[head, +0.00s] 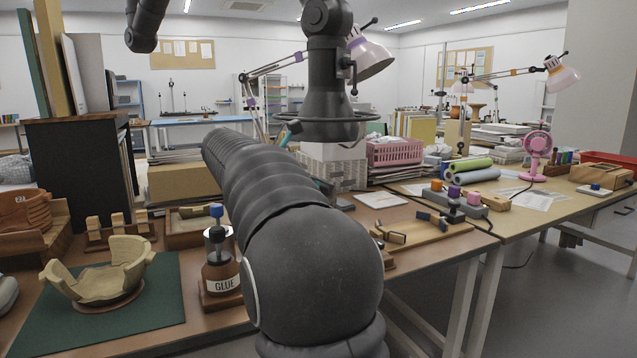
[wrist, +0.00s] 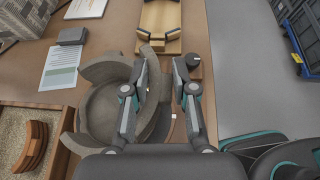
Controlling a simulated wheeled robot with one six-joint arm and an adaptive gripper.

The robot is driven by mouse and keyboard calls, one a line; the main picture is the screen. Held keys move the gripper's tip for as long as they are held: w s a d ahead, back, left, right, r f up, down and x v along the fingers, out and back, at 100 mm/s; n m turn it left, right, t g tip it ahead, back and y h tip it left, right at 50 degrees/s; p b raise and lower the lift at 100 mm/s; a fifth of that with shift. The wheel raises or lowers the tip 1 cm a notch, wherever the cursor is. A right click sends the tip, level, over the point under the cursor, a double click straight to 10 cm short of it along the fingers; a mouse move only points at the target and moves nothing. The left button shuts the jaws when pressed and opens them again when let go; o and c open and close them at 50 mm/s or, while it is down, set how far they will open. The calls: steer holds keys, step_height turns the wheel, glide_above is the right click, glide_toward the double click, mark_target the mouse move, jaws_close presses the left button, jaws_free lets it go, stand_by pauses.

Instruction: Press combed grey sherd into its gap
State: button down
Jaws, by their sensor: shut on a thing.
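In the wrist view my gripper (wrist: 165,62) has its two fingers a small gap apart, one on each side of a grey piece (wrist: 160,105), which I take to be the combed grey sherd. It is shut on this piece at the right side of a grey bowl (wrist: 101,112). The bowl stands on the brown table, with curved wall parts around its hollow. The fingers cover much of the piece, so I cannot tell whether it sits in a gap or touches the wall. In the head view my arm hides the grey bowl and gripper.
A wooden clamp board (wrist: 159,18) lies beyond the gripper, with a small dark round thing (wrist: 193,61) nearer. A sand tray (wrist: 12,122) with reddish sherds is at left. A cream bowl (head: 105,270) on a green mat (head: 160,318) and a glue bottle (head: 221,272) stand left of my arm.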

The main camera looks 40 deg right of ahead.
step_height(320, 180, down, 4)
steer(key=b, duration=0.4)
steer(key=shift+w+f+b, duration=0.1)
steer(key=shift+f+b, duration=0.15)
steer(key=shift+b, duration=0.05)
steer(key=shift+w+f, duration=0.2)
steer(key=shift+f, duration=0.15)
stand_by(0.3)
steer(key=shift+w+d+p, duration=0.1)
steer(key=shift+w+p, duration=0.2)
steer(key=shift+p, duration=0.9)
steer(key=shift+f+p, duration=0.4)
steer(key=shift+f, duration=0.05)
stand_by(1.9)
steer(key=c, duration=0.8)
jaws_free()
steer(key=shift+c, duration=0.2)
